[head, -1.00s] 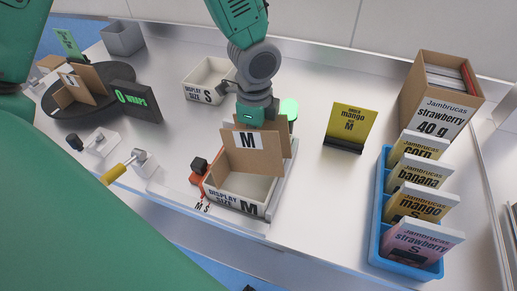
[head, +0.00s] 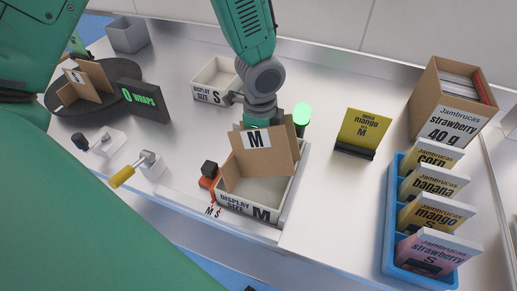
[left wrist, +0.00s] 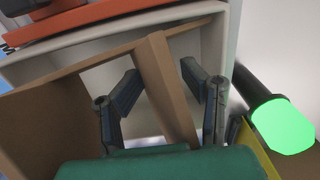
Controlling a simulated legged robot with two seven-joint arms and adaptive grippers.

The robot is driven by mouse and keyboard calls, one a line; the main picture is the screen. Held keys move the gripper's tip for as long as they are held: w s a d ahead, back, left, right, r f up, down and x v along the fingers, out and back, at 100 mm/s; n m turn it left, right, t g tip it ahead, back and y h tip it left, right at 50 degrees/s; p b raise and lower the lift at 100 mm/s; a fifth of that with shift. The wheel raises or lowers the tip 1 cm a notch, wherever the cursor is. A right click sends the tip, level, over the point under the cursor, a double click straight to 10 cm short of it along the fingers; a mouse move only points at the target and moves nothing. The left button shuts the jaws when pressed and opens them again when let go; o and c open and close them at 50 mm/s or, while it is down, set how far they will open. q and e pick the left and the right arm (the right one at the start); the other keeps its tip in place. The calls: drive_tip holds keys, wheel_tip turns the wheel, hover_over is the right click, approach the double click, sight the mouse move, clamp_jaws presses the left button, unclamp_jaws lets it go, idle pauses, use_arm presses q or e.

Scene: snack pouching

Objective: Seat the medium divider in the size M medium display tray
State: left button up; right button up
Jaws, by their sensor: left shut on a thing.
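The medium divider (head: 270,160) is crossed brown cardboard with a white M label. In the head view it is over the size M display tray (head: 232,203), slightly tilted, its lower part at or inside the tray's walls. I cannot tell whether it touches the floor. My left gripper (left wrist: 162,75) is shut on one panel of the divider (left wrist: 165,95), a finger on each side. In the head view its fingertips are hidden behind the divider. The white tray wall (left wrist: 60,62) shows beyond the divider in the left wrist view. My right gripper is not in view.
A red fixture with a black knob (head: 209,168) is at the tray's left. A green lamp (head: 302,114) stands behind it. The size S tray (head: 205,95) is further back. A mango M sign (head: 362,131) and a blue pouch rack (head: 393,200) are right.

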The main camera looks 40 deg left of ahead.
use_arm(q)
drive_tip(key=shift+s+d+f+g, duration=0.2)
drive_tip(key=shift+s+f+g, duration=0.1)
drive_tip(key=shift+s+f, duration=0.5)
drive_tip(key=r, duration=0.7)
drive_tip(key=r+p, duration=0.1)
drive_tip(key=r, duration=0.3)
drive_tip(key=shift+w+d+r, duration=0.2)
drive_tip(key=shift+w+d, duration=0.1)
drive_tip(key=shift+w+a+r, duration=0.1)
drive_tip(key=shift+a+r, duration=0.1)
drive_tip(key=shift+r, duration=0.25)
drive_tip(key=shift+a, duration=0.3)
drive_tip(key=o, duration=1.2)
drive_tip(key=shift+d, duration=0.1)
drive_tip(key=o, duration=0.5)
drive_tip(key=shift+d, duration=0.25)
drive_tip(key=shift+r, duration=0.1)
wheel_tip(320, 180, up, 12)
drive_tip(key=shift+f, duration=0.1)
